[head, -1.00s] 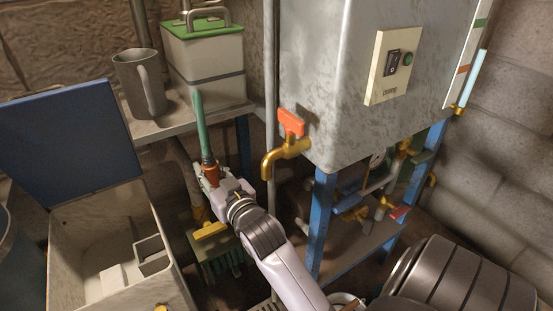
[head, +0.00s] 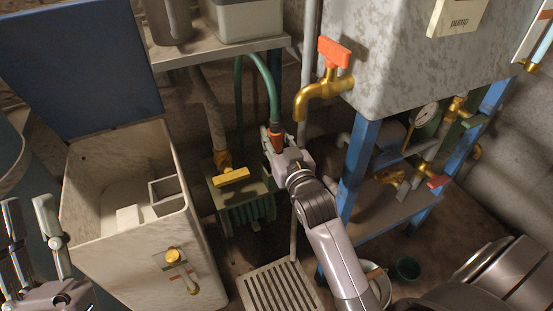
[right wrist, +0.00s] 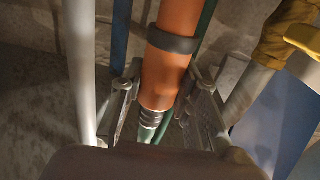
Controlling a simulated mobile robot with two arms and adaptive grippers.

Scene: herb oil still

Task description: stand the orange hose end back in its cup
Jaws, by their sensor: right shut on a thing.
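The orange hose end (head: 277,139) is in my right gripper (head: 275,140), in front of the still and below the shelf. The green hose (head: 271,78) rises from it and arches back down behind. In the right wrist view the orange hose end (right wrist: 174,35) with its dark ring passes between the fingers of the right gripper (right wrist: 166,88). A small dark green cup (head: 407,268) stands on the floor right of my right forearm; I cannot tell whether it is the hose's cup. My left gripper (head: 34,225) is at the lower left, fingers apart and empty.
A blue-legged stand (head: 358,175) holds the grey tank (head: 410,65) with a brass tap (head: 325,88) near my right gripper. A stone basin (head: 135,250) stands left. A slatted grate (head: 275,288) lies on the floor. A pipe with a yellow handle (head: 231,177) is left of the gripper.

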